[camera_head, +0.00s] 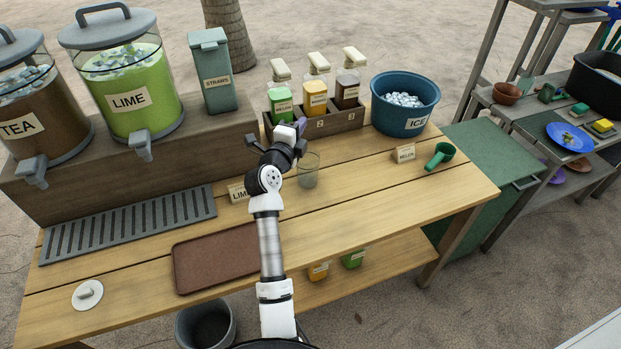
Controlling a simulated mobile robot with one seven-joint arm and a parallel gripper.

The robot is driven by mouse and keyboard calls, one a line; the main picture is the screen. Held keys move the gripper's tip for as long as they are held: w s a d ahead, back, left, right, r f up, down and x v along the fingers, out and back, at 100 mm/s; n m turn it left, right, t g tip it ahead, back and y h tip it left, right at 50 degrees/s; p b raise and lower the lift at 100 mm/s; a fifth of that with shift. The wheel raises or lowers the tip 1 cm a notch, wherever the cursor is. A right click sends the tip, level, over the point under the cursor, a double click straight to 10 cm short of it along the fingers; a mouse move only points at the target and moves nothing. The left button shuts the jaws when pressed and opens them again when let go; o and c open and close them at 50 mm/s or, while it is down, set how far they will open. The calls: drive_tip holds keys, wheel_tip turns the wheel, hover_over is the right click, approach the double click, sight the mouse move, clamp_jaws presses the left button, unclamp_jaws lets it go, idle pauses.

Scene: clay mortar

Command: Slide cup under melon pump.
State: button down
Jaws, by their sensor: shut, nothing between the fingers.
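A clear, empty-looking cup (308,171) stands upright on the wooden table, in front of the pump rack. My gripper (291,139) is shut and empty just left of the cup, close to the rack's front. I cannot tell whether it touches the cup. My gripper partly hides the rack's left front.
The dark wooden rack (340,121) has numbered slots. A blue ice bucket (404,117) stands right of it. A melon card (404,153) and green scoop (438,157) lie farther right. A lime card (238,192) and brown tray (215,257) are at left.

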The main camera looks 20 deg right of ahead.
drive_tip(key=s+p, duration=0.2)
drive_tip(key=s, duration=0.6)
drive_tip(key=b, duration=0.4)
approach(317, 171)
drive_tip(key=x, duration=0.4)
drive_tip(key=shift+s+d, duration=0.2)
drive_tip(key=shift+d, duration=0.1)
drive_tip(key=shift+w+r+p, duration=0.15)
drive_tip(key=shift+w+p, duration=0.25)
drive_tip(key=shift+w, duration=0.05)
